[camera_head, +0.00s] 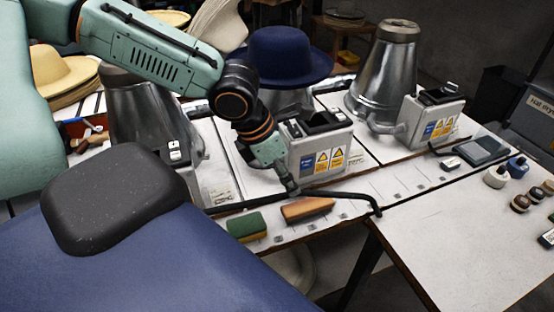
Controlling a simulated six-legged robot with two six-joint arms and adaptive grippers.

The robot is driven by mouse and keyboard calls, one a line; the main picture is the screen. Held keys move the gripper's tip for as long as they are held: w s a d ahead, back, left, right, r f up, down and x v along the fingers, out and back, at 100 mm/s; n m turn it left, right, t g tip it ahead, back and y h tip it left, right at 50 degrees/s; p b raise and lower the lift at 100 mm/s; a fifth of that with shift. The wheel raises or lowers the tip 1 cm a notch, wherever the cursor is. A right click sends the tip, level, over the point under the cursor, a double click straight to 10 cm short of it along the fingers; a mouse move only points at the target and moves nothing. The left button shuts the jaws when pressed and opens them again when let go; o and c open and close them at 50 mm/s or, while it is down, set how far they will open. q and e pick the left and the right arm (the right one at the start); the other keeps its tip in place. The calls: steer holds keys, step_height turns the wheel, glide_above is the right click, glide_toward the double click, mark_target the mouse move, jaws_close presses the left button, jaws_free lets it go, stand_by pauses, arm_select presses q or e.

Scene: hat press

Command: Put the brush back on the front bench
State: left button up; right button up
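A brown-orange block that looks like the brush (307,209) lies on the front strip of the white bench (385,185), beside a green and yellow block (247,226). My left gripper (291,187) points down just above and behind the brush's left end. Its fingers are small and seen edge-on, so I cannot tell whether they are open or whether they touch the brush. My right gripper is not in view.
A black bar or hose (340,194) runs along the bench behind the brush. Grey control boxes (321,150) and metal cones (386,70) stand behind, one under a blue hat (287,55). A pale table (460,235) at right has free room, with small bottles and round items at its right.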

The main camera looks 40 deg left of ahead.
arm_select(q)
steer(key=s+d+f+n+g+h, duration=0.35)
steer(key=s+d+f+n, duration=0.7)
steer(key=n, duration=1.15)
steer(key=s+a+f+n+y, duration=0.1)
steer(key=s+f+n, duration=0.4)
steer(key=n, duration=0.5)
steer(key=s+a+f+n+y, duration=0.2)
steer(key=s+f+n+y, duration=0.2)
steer(key=n, duration=0.5)
step_height(320, 180, down, 2)
steer(key=shift+s+f+n, duration=0.15)
steer(key=shift+s+n, duration=0.25)
steer(key=shift+s, duration=0.45)
steer(key=shift+w+f+y, duration=0.1)
steer(key=shift+f+y, duration=0.05)
steer(key=shift+y, duration=0.1)
